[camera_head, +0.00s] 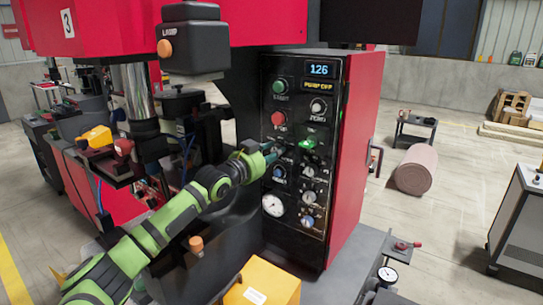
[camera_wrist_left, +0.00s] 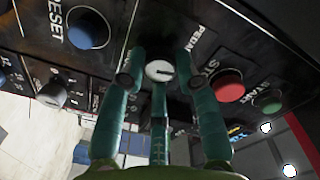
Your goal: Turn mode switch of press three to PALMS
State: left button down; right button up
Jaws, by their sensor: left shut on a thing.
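Press three, with a "3" plate (camera_head: 68,23) on its red head, stands with its black control panel (camera_head: 322,112) facing me. My left gripper (camera_head: 270,153) is at the panel's left side, below the red button (camera_head: 278,119). In the left wrist view my left gripper (camera_wrist_left: 160,78) has its green fingers shut around a pale round knob (camera_wrist_left: 160,70), the mode switch. A dark mark on the knob points right in that view. The word PEDAL (camera_wrist_left: 196,38) is printed beside it; a PALMS label is not readable. My right gripper is not in view.
Close around the switch in the left wrist view are a blue button (camera_wrist_left: 88,28), a red button (camera_wrist_left: 229,86) and a green button (camera_wrist_left: 267,101). A yellow box (camera_head: 262,284) stands in front of the press.

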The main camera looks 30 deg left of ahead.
pick_arm(q)
jog(key=m, duration=0.1)
jog(key=m+p, duration=0.1)
jog(key=m, duration=0.1)
jog(key=shift+r, duration=0.4)
jog(key=m+p, duration=0.2)
jog(key=m, duration=0.1)
jog(key=shift+d, duration=0.1)
jog(key=m+p, duration=0.2)
jog(key=m, duration=0.1)
jog(key=shift+f+m, duration=0.1)
jog(key=shift+m, duration=0.2)
jog(key=shift+f+m+p, duration=0.15)
jog(key=shift+m+p, duration=0.25)
jog(key=shift+m, duration=0.6)
jog(key=c, duration=0.9)
grip_release()
jog(key=shift+d+f, duration=0.1)
jog(key=shift+d, duration=0.05)
